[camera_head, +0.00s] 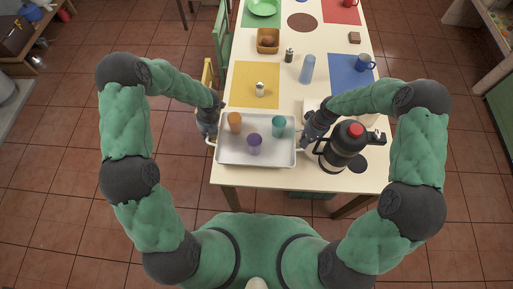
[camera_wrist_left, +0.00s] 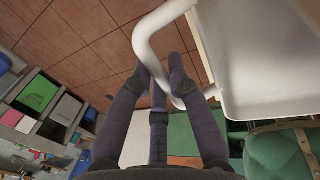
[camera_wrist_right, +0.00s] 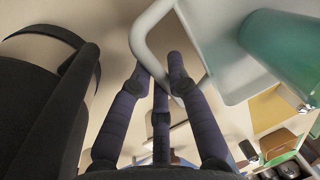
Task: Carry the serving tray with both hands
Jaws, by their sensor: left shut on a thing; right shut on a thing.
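The white serving tray (camera_head: 228,158) is at the near end of the long table, with an orange cup (camera_head: 235,122), a purple cup (camera_head: 254,144) and a teal cup (camera_head: 279,126) upright on it. My left gripper (camera_head: 209,136) is shut on the tray's left handle, which shows as a white loop in the left wrist view (camera_wrist_left: 148,45). My right gripper (camera_head: 304,143) is shut on the right handle, seen in the right wrist view (camera_wrist_right: 143,40). Whether the tray touches the tabletop is hard to tell.
A dark coffee pot (camera_head: 343,143) with a red top stands close by my right gripper. Behind the tray are a shaker (camera_head: 260,89) on a yellow mat (camera_head: 243,76), a blue bottle (camera_head: 307,69) and a basket (camera_head: 267,40). The table's front edge is just before the tray.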

